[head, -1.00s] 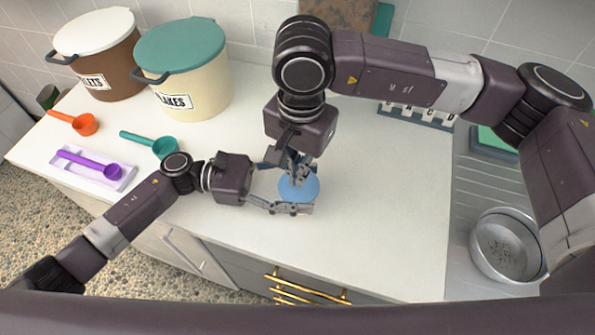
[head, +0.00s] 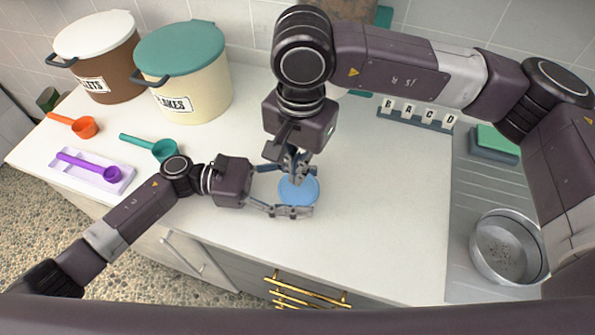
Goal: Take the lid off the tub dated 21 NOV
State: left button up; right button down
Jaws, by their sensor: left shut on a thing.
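A small round tub with a blue lid (head: 299,190) stands on the white counter near its front edge. Only its lid shows clearly; its side and any date are hidden. My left gripper (head: 301,197) comes in from the left, with its fingers on either side of the tub, shut on it. My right gripper (head: 298,172) points down over the far part of the lid. Its fingers overlap the lid in the head view, and whether they grip it or are open I cannot tell.
A brown bin (head: 112,72) and a cream bin labelled FLAKES (head: 205,98) stand at the back left. An orange scoop (head: 84,127), a teal scoop (head: 164,149) and a purple scoop (head: 111,173) lie left. A metal bowl (head: 480,255) is right. Counter right of the tub is clear.

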aim_at(298, 189)
jog(key=shift+r, duration=0.15)
dwell(0.3)
jog(key=c, duration=2.2)
grip_release()
jog(key=shift+c, duration=0.2)
jog(key=shift+r, duration=0.1)
notch_tip(298, 189, up, 12)
pick_arm(q)
jog(key=o, duration=1.8)
jog(key=shift+c, duration=0.2)
